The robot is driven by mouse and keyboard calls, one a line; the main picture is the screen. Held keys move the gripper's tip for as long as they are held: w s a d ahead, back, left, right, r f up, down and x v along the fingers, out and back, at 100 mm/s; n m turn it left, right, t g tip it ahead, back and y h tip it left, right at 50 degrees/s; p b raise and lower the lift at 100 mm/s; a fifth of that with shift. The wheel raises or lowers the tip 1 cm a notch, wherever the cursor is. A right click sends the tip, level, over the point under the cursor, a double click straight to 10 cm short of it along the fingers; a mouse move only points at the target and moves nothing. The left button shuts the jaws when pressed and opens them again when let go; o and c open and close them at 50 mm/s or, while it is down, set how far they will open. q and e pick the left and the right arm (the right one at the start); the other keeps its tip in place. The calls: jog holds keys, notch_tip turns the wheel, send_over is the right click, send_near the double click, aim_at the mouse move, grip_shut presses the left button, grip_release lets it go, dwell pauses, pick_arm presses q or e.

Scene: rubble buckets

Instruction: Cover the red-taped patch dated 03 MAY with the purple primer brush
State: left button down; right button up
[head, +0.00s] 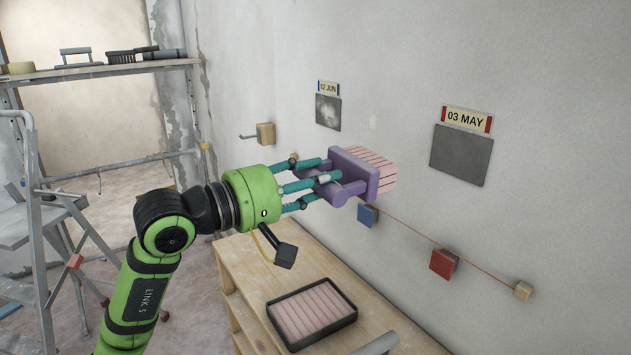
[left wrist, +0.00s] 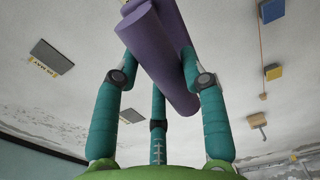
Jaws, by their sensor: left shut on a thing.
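My left gripper (head: 318,181) is shut on the purple primer brush (head: 354,180), holding its handle in the air above the bench. The brush's pale pink striped face points right, towards the wall. In the left wrist view the purple handle (left wrist: 158,45) sits between the teal fingers. The 03 MAY patch (head: 461,155) is a plain dark grey rectangle on the wall, right of the brush and apart from it. Its label (head: 466,119) above has red ends. My right gripper is not in view.
A black tray (head: 352,339) with pink ridged contents is on the wooden bench (head: 252,262). Blue (head: 367,215) and red (head: 443,263) blocks are on the wall by a thin line. A ladder stands left.

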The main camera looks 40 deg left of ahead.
aim_at(347, 169)
pick_arm(q)
jog(key=p+x, duration=0.2)
jog(key=x, duration=0.7)
jog(key=shift+w+r, duration=0.1)
jog(key=shift+x, duration=0.9)
jog(key=shift+w+d, duration=0.1)
jog(key=shift+w+d, duration=0.25)
jog(key=shift+w, duration=0.35)
